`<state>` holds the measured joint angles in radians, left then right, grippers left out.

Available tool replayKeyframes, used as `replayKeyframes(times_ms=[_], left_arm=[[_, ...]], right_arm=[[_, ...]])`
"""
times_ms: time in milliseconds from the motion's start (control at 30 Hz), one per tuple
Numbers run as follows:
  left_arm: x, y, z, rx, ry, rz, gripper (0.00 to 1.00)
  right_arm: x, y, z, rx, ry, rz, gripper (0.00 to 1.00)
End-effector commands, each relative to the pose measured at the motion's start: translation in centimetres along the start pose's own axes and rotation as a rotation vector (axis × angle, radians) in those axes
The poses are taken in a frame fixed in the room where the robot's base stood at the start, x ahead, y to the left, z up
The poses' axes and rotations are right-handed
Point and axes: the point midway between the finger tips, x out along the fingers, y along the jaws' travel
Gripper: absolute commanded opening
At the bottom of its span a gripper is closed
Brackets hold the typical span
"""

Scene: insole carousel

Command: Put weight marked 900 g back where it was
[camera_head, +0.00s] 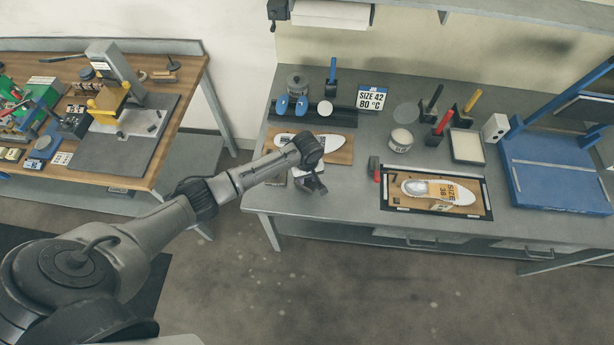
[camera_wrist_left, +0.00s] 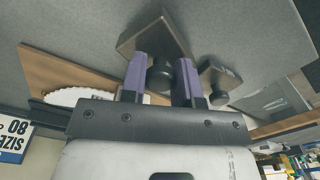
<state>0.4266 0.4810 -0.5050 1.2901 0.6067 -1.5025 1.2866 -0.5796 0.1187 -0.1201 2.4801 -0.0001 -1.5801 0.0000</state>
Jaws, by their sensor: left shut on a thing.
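My left gripper (camera_wrist_left: 160,85) is shut on the dark knob of a grey metal weight (camera_wrist_left: 155,35), with one purple finger on each side of the knob. In the head view the left gripper (camera_head: 313,184) is over the front left part of the grey bench. A second, smaller-looking weight (camera_wrist_left: 218,78) with a dark knob is beside the held one, apart from it. No mark can be read on either weight, and I cannot tell if the held one touches the bench. My right gripper is not in view.
Behind the gripper, a white insole (camera_head: 325,143) lies on a wooden board (camera_head: 345,155). To the right are a red-handled tool (camera_head: 375,170) and a black-framed board (camera_head: 486,211) with a SIZE 38 insole. The bench between the boards is partly clear.

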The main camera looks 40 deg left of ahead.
Motion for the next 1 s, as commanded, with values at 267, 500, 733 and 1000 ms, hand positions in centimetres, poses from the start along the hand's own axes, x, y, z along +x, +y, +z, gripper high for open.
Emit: replayKeyframes(times_ms=[267,500,733,1000], left_arm=[[0.39,0.15,-0.08,0.0,0.003,0.005,0.0],[0.57,0.15,-0.07,0.0,0.002,0.004,0.0],[0.88,0.04,-0.01,0.0,0.001,0.001,0.44],[0.87,0.04,-0.01,0.0,0.001,0.001,0.54]], right_arm=[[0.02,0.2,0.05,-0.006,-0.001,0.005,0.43],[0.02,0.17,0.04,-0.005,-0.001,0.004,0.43],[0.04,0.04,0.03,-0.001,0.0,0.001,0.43],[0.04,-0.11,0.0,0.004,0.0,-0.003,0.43]])
